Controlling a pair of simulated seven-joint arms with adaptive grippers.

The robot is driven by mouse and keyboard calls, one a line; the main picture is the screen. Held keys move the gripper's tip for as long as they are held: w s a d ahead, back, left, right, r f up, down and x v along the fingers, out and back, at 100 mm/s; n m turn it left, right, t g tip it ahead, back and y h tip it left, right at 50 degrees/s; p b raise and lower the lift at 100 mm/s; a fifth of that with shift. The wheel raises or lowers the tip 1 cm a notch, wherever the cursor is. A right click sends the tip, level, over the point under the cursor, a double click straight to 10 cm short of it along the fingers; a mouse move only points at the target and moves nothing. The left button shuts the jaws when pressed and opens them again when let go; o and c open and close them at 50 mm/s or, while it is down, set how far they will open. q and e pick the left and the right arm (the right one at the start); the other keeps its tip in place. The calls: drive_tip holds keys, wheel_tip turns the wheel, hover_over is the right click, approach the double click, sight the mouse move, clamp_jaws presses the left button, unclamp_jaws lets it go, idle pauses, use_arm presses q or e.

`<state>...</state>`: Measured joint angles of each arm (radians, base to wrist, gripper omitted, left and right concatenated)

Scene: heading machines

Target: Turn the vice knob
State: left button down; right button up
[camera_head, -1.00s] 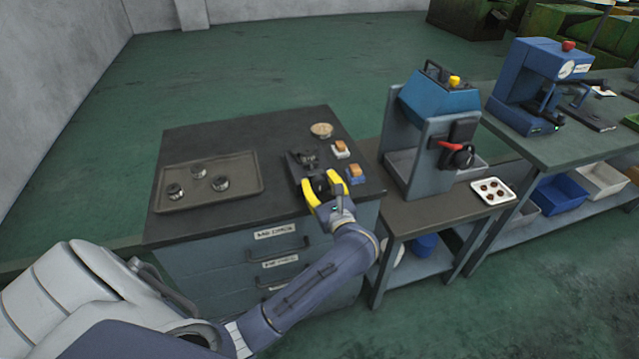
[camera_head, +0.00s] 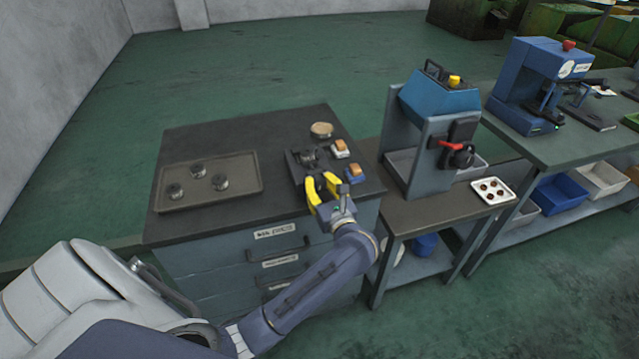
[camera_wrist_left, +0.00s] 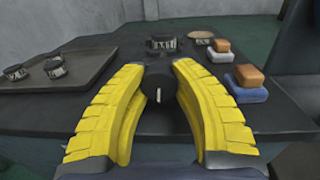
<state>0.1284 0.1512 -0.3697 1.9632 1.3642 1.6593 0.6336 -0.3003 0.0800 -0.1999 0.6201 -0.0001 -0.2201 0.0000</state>
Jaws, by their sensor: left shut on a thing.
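The small dark vice (camera_head: 306,158) stands near the right side of the dark cabinet top; it also shows in the wrist view (camera_wrist_left: 163,45). Its round black knob (camera_wrist_left: 157,86), with a pale mark, faces the wrist camera. My left gripper (camera_head: 320,179), with yellow fingers, reaches in from the front. In the wrist view its fingers (camera_wrist_left: 158,68) close in on both sides of the knob, and it is shut on it. In the head view the fingers mostly hide the knob. My right gripper is not in view.
A tray (camera_head: 240,184) with several round metal parts lies left on the cabinet. A round wooden-topped item (camera_head: 321,129) and two sponge-like blocks (camera_head: 340,148) sit right of the vice. A blue-topped machine (camera_head: 437,100) stands further right.

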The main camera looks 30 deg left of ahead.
use_arm(q)
drive_tip(key=m, duration=0.4)
drive_tip(key=shift+w+r+t, duration=0.1)
drive_tip(key=shift+r+t, duration=0.15)
drive_tip(key=shift+t, duration=0.05)
drive_tip(key=m, duration=0.7)
drive_tip(key=shift+m, duration=0.4)
drive_tip(key=shift+m+t, duration=0.3)
drive_tip(key=shift+m, duration=1.6)
drive_tip(key=shift+d, duration=0.1)
drive_tip(key=c, duration=1.2)
unclamp_jaws()
drive_tip(key=shift+w+d+f, duration=0.1)
drive_tip(key=shift+w, duration=0.05)
drive_tip(key=o, duration=0.3)
drive_tip(key=shift+f, duration=0.15)
drive_tip(key=shift+s, duration=0.2)
